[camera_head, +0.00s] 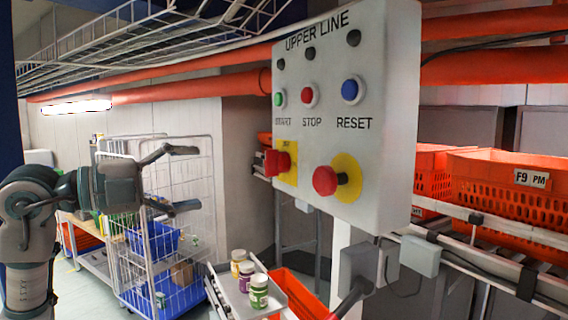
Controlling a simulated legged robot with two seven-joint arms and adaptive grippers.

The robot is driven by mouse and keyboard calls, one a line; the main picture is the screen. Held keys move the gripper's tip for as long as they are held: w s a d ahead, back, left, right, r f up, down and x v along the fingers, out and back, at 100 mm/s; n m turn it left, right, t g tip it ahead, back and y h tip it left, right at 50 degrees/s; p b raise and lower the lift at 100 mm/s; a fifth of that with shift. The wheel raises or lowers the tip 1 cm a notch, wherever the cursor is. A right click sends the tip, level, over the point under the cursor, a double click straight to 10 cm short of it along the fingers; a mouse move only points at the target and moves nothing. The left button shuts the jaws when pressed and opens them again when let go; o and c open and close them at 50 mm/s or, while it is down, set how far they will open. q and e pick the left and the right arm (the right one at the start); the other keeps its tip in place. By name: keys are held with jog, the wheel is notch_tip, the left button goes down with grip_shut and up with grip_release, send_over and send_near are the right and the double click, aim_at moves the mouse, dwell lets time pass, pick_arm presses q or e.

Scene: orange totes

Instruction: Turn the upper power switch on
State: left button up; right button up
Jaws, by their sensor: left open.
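The control panel (395,150) is a light grey box labelled UPPER LINE, right of centre. The power switch (278,162) is a red knob on a yellow plate at the panel's lower left. To its right is a red mushroom button (326,181) on a round yellow base. Above them are a green START button (279,98), a red STOP button (308,96) and a blue RESET button (350,90). My left gripper (181,179) is open and empty, left of the panel and apart from the switch, its fingers pointing right. My right gripper is not in view.
Orange totes (510,190) stand on a conveyor (490,262) at the right. Below the panel, a small tray (228,290) holds 3 jars. A wire cage cart (165,265) with blue bins stands behind my left gripper. Orange pipes (180,92) run behind the panel.

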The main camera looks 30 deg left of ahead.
pick_arm(q)
jog(key=s+a+n, duration=0.1)
jog(key=p, duration=0.2)
send_near(266, 165)
jog(key=w+d, duration=0.2)
jog(key=shift+y, duration=0.4)
jog(key=x, duration=0.2)
jog(key=p+x, duration=0.1)
jog(key=x, duration=0.2)
jog(key=p+x, duration=0.1)
jog(key=x, duration=0.1)
jog(key=shift+w+a+r, duration=0.2)
jog(key=shift+w+a, duration=0.15)
jog(key=shift+w, duration=0.05)
jog(key=shift+w+d, duration=0.1)
jog(key=shift+w, duration=0.25)
jog(key=shift+d, duration=0.3)
jog(key=shift+d+f, duration=0.1)
jog(key=c, duration=1.2)
